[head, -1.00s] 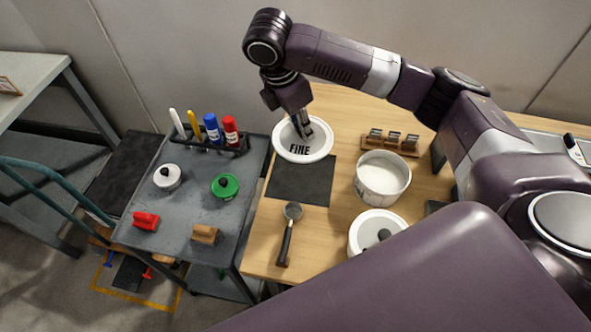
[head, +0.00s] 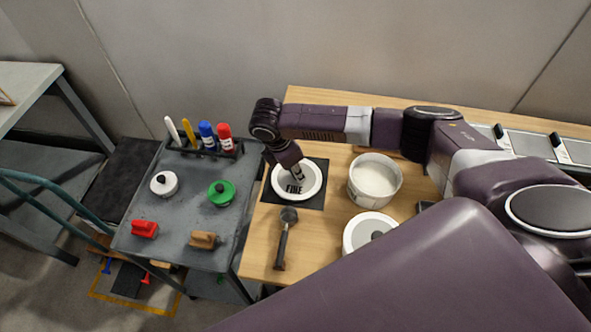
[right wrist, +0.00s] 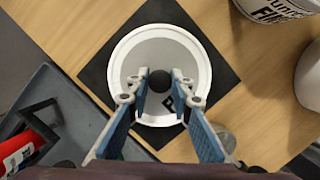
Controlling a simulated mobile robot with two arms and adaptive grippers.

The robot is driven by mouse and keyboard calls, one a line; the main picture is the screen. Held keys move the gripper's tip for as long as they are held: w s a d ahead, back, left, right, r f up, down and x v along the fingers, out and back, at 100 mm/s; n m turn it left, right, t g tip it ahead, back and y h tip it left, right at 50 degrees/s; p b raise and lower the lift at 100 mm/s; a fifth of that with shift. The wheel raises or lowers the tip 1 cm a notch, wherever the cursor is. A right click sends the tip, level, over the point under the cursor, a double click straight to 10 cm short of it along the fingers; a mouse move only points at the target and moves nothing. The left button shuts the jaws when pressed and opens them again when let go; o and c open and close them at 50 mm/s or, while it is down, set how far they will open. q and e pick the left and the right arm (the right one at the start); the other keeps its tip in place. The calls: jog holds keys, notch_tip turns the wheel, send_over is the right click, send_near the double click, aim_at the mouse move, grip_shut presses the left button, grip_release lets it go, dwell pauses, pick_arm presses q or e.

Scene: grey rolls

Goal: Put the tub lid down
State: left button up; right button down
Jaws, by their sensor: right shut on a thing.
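The white round tub lid (head: 315,184), marked FINE, is over the square dark mat (head: 311,205) on the wooden bench. My right gripper (head: 297,176) is shut on the lid's dark knob (right wrist: 159,81). In the right wrist view the lid (right wrist: 160,34) looks flat and lies within the mat's outline (right wrist: 96,75). I cannot tell whether it touches the mat or hangs just above it. An open white tub (head: 375,182) with pale contents stands to the right of the mat. My left gripper is not in view.
A dark-headed tool (head: 284,240) lies in front of the mat, with a lidded white tub (head: 360,235) to its right.

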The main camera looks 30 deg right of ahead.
aim_at(286, 184)
jog(key=shift+f, duration=0.1)
jog(key=c, duration=1.7)
grip_release()
jog(key=b+v, duration=0.2)
jog(key=v, duration=1)
